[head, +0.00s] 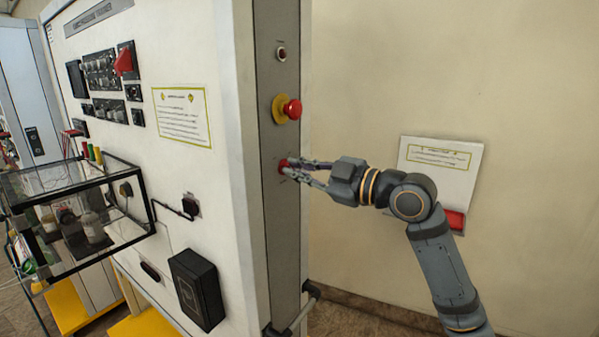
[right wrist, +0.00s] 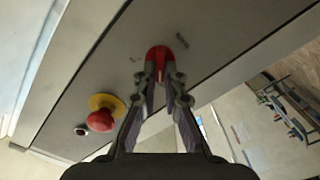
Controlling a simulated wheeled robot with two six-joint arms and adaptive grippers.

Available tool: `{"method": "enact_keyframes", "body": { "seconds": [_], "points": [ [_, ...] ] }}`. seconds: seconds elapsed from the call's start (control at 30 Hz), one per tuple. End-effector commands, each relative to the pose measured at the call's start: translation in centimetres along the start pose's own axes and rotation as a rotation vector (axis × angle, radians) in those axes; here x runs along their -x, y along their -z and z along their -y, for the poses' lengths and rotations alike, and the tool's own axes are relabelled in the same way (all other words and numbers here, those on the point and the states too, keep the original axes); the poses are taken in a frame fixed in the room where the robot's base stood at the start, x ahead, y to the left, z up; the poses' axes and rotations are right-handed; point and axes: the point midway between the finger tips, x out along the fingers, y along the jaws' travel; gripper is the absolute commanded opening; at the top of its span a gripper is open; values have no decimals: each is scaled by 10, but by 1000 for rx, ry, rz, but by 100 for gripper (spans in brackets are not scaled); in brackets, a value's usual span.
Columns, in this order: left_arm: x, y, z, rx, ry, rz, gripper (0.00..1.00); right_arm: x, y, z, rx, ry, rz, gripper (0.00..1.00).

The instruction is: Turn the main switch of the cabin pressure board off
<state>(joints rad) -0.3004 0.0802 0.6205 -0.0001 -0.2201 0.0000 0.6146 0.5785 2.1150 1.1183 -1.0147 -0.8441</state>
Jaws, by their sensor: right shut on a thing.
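The cabin pressure board is a tall white cabinet (head: 215,195) with a grey side panel (head: 283,235). On that panel sits a red rotary switch (head: 282,166), the lowest of three controls; in the right wrist view its red knob (right wrist: 159,54) lies between the fingertips. My right gripper (head: 286,168) reaches in from the right and is shut on this red switch; its fingers also show in the right wrist view (right wrist: 164,75). The fingers hide part of the knob, so its exact angle is hard to tell. My left gripper is in neither view.
Above the switch is a red mushroom button (head: 293,109) on a yellow base, and a small red button (head: 281,54) higher up. A glass-sided box (head: 100,215) juts from the cabinet front. A wall notice (head: 440,165) hangs behind my right arm.

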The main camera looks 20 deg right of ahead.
Motion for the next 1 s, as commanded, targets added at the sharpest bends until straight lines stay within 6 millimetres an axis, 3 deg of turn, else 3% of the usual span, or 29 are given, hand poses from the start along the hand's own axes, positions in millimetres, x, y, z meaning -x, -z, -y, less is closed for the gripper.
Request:
{"method": "enact_keyframes", "body": {
  "seconds": [0.5, 0.53, 0.7, 1.0],
  "points": [
    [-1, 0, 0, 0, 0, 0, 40, 0, 0, 0, 20, 0, 1, 0],
    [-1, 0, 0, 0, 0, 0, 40, 0, 0, 0, 20, -1, 1, 10],
    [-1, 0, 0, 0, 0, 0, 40, 0, 0, 0, 19, 0, 0, 32],
    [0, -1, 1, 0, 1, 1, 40, 0, 0, 0, 11, 0, 0, 32]
  ]
}}
